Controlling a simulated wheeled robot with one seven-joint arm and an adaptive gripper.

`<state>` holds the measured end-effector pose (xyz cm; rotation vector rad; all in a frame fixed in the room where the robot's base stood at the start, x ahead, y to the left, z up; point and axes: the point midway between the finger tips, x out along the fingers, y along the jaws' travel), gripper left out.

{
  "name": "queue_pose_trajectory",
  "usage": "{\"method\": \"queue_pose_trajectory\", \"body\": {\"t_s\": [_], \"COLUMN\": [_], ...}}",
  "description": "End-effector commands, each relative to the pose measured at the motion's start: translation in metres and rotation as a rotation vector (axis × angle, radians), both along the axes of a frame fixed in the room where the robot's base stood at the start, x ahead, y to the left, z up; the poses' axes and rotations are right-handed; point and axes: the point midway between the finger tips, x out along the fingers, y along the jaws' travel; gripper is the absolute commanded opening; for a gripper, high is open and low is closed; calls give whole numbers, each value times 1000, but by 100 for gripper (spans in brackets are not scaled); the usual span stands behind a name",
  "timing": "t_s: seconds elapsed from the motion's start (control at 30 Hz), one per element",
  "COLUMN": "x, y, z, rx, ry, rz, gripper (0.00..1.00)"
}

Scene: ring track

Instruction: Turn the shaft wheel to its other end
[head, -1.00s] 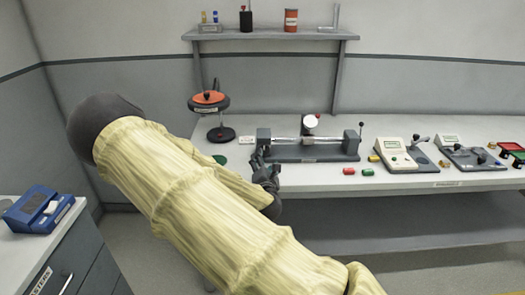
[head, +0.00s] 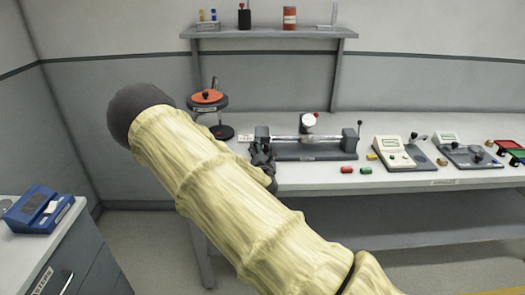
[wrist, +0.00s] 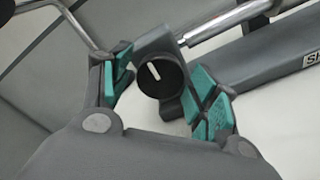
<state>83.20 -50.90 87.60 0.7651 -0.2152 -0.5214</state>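The shaft wheel (wrist: 161,76) is a small dark round knob with a white mark, at the end of the grey shaft bench in the wrist view. Its mark stands near upright, its top leaning slightly left. The bench (head: 315,152) with its bright rod stands on the table in the head view. My gripper (wrist: 163,90) is open, its teal-padded fingers on either side of the wheel. A small gap shows on the left; I cannot tell whether the right finger touches. In the head view my gripper (head: 262,158) is at the bench's left end, where it hides the wheel.
An orange-topped stand (head: 209,98) is behind and left of my gripper. Red (head: 346,170) and green (head: 366,171) pieces lie in front of the bench. A beige meter box (head: 391,152) stands to its right. A blue device (head: 38,208) sits on the left cabinet.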

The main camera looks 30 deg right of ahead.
Motion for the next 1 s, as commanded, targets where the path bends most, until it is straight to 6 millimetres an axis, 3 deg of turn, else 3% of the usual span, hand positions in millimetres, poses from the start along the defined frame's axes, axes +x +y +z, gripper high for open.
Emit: {"method": "queue_pose_trajectory", "body": {"t_s": [0.03, 0.2, 0.63, 1.0], "x": [0, 0, 0, 0], "y": [0, 0, 0, 0], "z": [0, 0, -1, -1], "rx": [0, 0, 62, 311], "ry": [0, 0, -39, -192], "rz": [0, 0, -1, -2], "gripper": [46, 17, 17, 17]}}
